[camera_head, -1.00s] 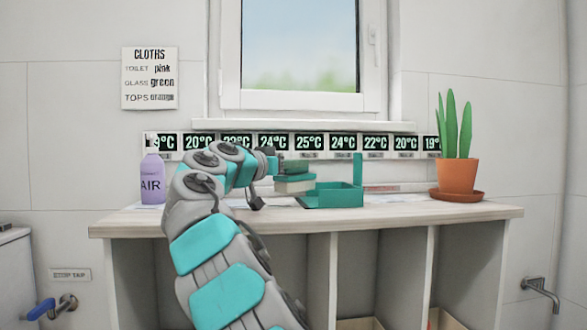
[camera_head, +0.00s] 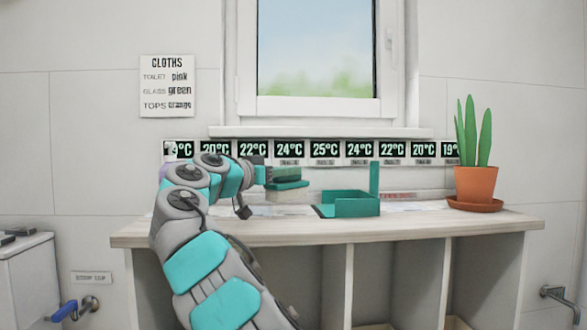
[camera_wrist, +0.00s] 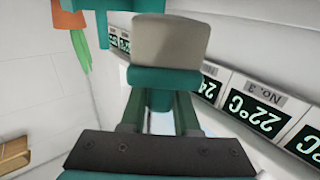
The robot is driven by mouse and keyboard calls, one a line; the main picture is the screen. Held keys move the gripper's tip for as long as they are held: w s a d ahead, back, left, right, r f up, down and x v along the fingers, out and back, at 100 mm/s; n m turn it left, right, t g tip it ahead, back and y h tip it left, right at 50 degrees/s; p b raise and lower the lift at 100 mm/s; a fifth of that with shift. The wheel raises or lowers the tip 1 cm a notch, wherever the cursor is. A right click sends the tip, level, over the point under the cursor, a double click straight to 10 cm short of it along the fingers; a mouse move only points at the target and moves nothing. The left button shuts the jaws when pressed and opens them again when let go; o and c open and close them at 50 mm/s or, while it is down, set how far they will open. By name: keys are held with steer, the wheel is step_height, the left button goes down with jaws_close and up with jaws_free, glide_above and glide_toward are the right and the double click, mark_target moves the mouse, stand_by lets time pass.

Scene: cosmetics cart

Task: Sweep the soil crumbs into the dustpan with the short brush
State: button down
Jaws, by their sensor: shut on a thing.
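My gripper (camera_head: 264,175) is shut on the short brush (camera_head: 287,185), which has a green body and pale bristles. The brush is over the counter, to the left of the dustpan and apart from it. I cannot tell whether the bristles touch the top. In the wrist view, the pale end of the brush (camera_wrist: 170,40) shows beyond the gripper fingers (camera_wrist: 160,118). The green dustpan (camera_head: 352,206) sits on the counter with its handle upright at the right. I cannot make out soil crumbs in either view.
A potted plant (camera_head: 475,185) stands on a saucer at the counter's right end. The wooden counter (camera_head: 420,221) has open compartments below. A row of temperature displays (camera_head: 325,149) lines the wall behind. Free counter lies between dustpan and plant.

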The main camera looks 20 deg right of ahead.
steer(key=shift+w+a+r+p, duration=0.15)
steer(key=shift+a+p, duration=0.1)
steer(key=shift+a, duration=0.25)
steer(key=shift+w+a+f+p, duration=0.15)
steer(key=shift+a+p, duration=0.1)
steer(key=shift+a, duration=0.2)
steer(key=a+p, duration=0.1)
steer(key=a, duration=0.1)
steer(key=w+a+p, duration=0.1)
steer(key=p, duration=0.1)
steer(key=shift+a+r, duration=0.2)
steer(key=shift+a, duration=0.2)
step_height(320, 180, up, 6)
steer(key=p, duration=0.5)
steer(key=shift+p, duration=0.3)
steer(key=shift+r+p, duration=1.1)
steer(key=shift+r, duration=0.4)
